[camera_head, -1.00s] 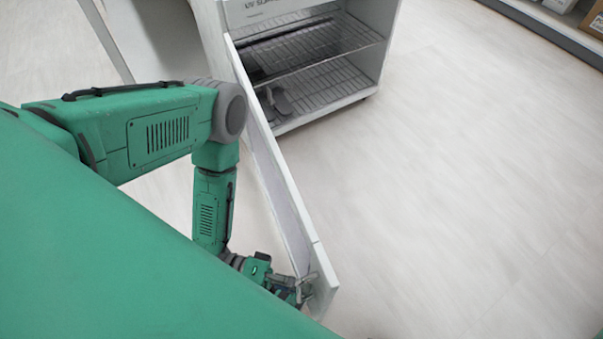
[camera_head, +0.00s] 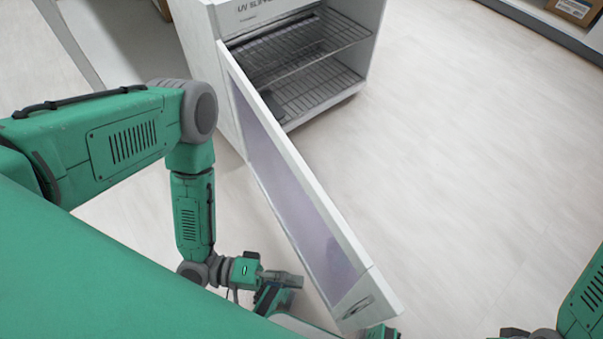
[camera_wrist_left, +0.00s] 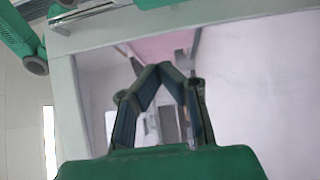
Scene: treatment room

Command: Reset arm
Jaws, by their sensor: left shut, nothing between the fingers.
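My left gripper (camera_head: 282,289) hangs at the lower middle of the head view, on the left side of the open cabinet door (camera_head: 365,272). In the left wrist view its fingers (camera_wrist_left: 163,68) meet at the tips in front of the door's glossy panel (camera_wrist_left: 245,75), with nothing between them. I cannot tell whether they touch the panel. Part of my right arm (camera_head: 582,300) shows at the lower right. A small green piece (camera_head: 382,332) at the door's free end may be the right gripper; its fingers cannot be made out.
The white cabinet (camera_head: 228,17) stands open at the top, with two wire racks (camera_head: 300,55) inside. Its door juts toward me between my arms. The pale floor (camera_head: 470,150) to the right is clear. A shelf with a carton (camera_head: 575,8) is at the upper right.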

